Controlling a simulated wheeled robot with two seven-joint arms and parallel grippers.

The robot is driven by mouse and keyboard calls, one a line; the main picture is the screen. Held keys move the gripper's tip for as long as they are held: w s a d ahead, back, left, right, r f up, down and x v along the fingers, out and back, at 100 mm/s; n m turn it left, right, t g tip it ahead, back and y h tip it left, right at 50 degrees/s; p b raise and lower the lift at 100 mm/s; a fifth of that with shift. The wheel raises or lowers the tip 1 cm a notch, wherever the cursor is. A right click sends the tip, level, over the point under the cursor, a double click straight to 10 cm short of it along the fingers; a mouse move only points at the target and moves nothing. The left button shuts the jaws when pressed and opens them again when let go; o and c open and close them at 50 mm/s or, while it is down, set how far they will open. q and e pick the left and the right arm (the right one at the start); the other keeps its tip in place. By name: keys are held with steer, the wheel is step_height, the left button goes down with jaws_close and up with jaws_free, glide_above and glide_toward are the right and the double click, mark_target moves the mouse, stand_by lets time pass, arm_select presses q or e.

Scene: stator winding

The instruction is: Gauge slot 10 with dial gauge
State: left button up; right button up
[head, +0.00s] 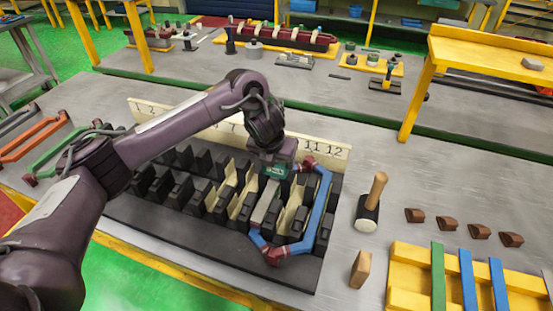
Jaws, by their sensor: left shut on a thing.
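My left gripper (281,156) is over the right part of the dark stator block (160,218), near the number board. It is shut on a small teal device, which appears to be the dial gauge (277,172). The gauge is just above the slots, left of the number 11 on the board (335,152). The slot 10 label is hidden behind my arm. I cannot tell whether the gauge touches a slot. A blue coil (318,207) with dark red ends sits in the stator's right slots. Cream liners (244,206) line several slots. My right gripper is out of view.
A mallet (366,213), a wooden block (361,269) and several brown wedges (445,223) lie to the right. A yellow rack (410,275) holds green and blue strips. Coils, including an orange one (32,139), lie at far left. A yellow stand (470,50) rises at the back right.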

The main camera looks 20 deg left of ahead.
arm_select(q)
steer(key=shift+f, duration=0.1)
steer(key=o, duration=1.1)
steer(key=shift+c, duration=0.2)
steer(key=p+v, duration=0.2)
steer(key=v, duration=0.6)
steer(key=shift+f, duration=0.1)
stand_by(0.5)
